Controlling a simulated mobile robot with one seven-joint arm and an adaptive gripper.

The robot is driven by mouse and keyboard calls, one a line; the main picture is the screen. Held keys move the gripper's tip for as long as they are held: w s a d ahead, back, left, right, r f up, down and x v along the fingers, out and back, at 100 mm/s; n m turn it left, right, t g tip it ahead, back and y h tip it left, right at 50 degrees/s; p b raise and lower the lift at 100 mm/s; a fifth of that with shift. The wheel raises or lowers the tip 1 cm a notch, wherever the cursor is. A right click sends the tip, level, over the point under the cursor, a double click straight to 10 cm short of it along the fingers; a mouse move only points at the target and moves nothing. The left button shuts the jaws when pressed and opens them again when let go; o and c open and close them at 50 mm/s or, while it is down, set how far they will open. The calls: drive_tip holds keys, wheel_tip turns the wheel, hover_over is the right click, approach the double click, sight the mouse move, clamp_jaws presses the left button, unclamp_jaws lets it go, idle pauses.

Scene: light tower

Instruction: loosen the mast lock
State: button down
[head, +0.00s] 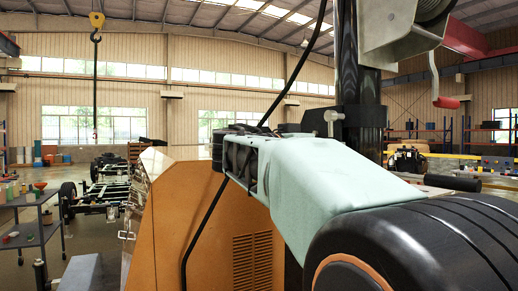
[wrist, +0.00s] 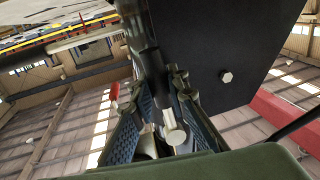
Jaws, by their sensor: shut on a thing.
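The mast lock is a silver T-shaped handle (head: 333,118) on a black collar at the foot of the dark mast (head: 358,60) in the head view. In the wrist view a silver round-ended bar (wrist: 175,136) and a dark rod lie between the fingers of my gripper (wrist: 157,86); the bar looks like the lock handle. My gripper is shut on it, with a textured finger on each side. The exact contact is partly hidden. In the head view my pale green arm link hides part of the collar, and the fingertips cannot be made out.
A crank with a red grip (head: 446,102) hangs from the metal winch bracket (head: 402,35) right of the mast; its grip also shows in the wrist view (wrist: 114,92). An orange cabinet (head: 190,205) stands left of my arm. A black cable runs past the mast.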

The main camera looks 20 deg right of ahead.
drive_tip(key=s+d+r+n+g+y+p, duration=0.1)
drive_tip(key=s+r+n+g+p, duration=0.2)
drive_tip(key=s+r+n+p, duration=0.4)
drive_tip(key=n+p, duration=0.8)
drive_tip(key=shift+r+g, duration=0.3)
drive_tip(key=shift+r, duration=0.1)
idle(0.6)
drive_tip(key=c, duration=1.8)
unclamp_jaws()
drive_tip(key=shift+c, duration=0.2)
drive_tip(key=shift+a, duration=0.15)
drive_tip(key=v, duration=1.1)
drive_tip(key=shift+a+r, duration=0.2)
drive_tip(key=shift+a, duration=0.15)
drive_tip(key=shift+s, duration=0.1)
